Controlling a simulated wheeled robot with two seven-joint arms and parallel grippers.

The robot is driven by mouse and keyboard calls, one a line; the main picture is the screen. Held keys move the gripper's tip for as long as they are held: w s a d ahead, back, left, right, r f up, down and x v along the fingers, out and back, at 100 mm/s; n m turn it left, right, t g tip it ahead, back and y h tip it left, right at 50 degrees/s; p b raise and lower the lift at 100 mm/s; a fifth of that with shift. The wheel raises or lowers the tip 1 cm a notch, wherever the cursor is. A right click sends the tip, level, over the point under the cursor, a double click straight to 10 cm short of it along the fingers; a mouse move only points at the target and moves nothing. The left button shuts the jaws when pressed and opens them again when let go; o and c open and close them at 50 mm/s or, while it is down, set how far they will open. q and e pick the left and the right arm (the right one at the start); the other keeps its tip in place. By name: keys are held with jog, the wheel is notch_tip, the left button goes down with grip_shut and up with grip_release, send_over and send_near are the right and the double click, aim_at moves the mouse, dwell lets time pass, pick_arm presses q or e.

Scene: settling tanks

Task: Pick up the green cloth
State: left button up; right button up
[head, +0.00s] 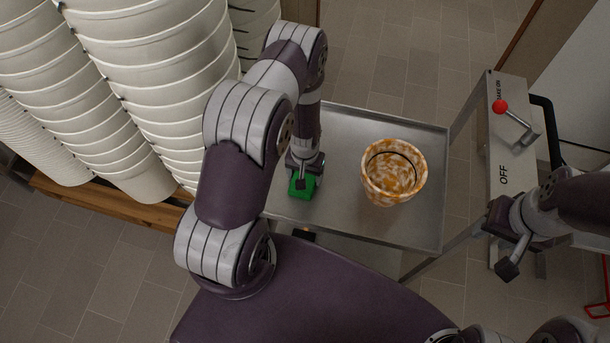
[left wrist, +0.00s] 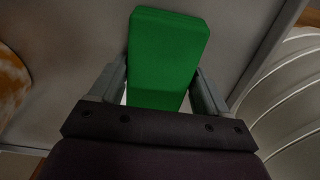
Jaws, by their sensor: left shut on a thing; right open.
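The green cloth (head: 301,187) is a small folded block at the left part of the metal tray top (head: 337,226) in the head view. My left gripper (head: 303,178) points down over it and is shut on it. In the left wrist view the green cloth (left wrist: 166,55) stands between the two fingers of my left gripper (left wrist: 160,88), with a finger along each side. I cannot tell whether the cloth touches the tray. My right gripper (head: 510,245) is open and empty at the right, away from the tray.
A white and orange mottled pot (head: 393,172) stands on the tray, right of the cloth. Tall stacks of white tubs (head: 165,80) stand at the left, beyond the tray. A metal panel with a red-knobbed lever (head: 500,107) is at the right.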

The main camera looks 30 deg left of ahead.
pick_arm(q)
notch_tip(320, 180, up, 4)
jog(key=shift+f, duration=0.1)
jog(key=s+d+r, duration=0.2)
jog(key=s+r, duration=0.5)
jog(key=s, duration=0.4)
jog(key=shift+s+d+p, duration=0.25)
jog(key=shift+p, duration=0.1)
jog(key=o, duration=0.5)
jog(key=shift+r, duration=0.1)
jog(key=c, duration=0.4)
